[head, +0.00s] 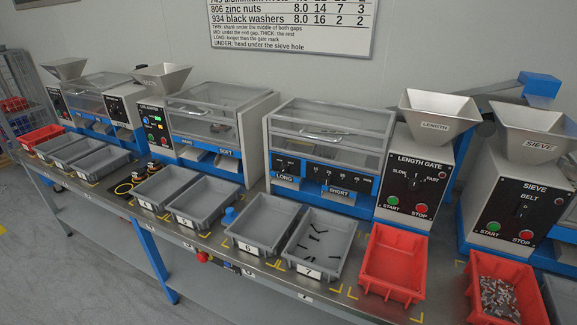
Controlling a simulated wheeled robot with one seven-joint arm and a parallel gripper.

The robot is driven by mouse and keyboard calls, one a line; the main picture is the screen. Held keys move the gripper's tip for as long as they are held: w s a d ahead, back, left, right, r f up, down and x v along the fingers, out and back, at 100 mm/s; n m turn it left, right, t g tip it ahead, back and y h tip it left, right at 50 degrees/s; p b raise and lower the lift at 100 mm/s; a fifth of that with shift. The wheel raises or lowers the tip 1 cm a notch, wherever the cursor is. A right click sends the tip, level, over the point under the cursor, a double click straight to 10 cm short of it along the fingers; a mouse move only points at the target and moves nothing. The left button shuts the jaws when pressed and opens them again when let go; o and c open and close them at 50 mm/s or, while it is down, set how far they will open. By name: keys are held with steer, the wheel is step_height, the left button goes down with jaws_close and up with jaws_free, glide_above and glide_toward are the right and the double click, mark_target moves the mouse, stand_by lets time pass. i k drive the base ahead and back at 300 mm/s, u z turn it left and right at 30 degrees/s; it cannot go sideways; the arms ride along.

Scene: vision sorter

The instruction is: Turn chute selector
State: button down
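No control in view can be read as "chute selector". The length gate machine (410,188) has a dark panel with a black knob (415,183) between SLOW and FAST, a green START button (393,200) and a red STOP button (421,208). To its left, a glass-lidded unit has a small dark panel (287,167) above the LONG label and a wider dark panel (335,178) with small marks above the SHORT label; their details are too small to tell. The sieve machine (519,205) has a BELT control (519,213). My gripper is not in view.
Grey bins stand along the bench front; bin 7 (341,242) holds a few dark pieces, bin 6 (243,232) looks empty. A red bin (365,262) is empty; another (468,300) holds many small metal parts.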

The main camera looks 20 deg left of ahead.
mark_target(284, 168)
steer(key=u, duration=1.3)
steer(key=i, duration=0.35)
steer(key=z, duration=0.15)
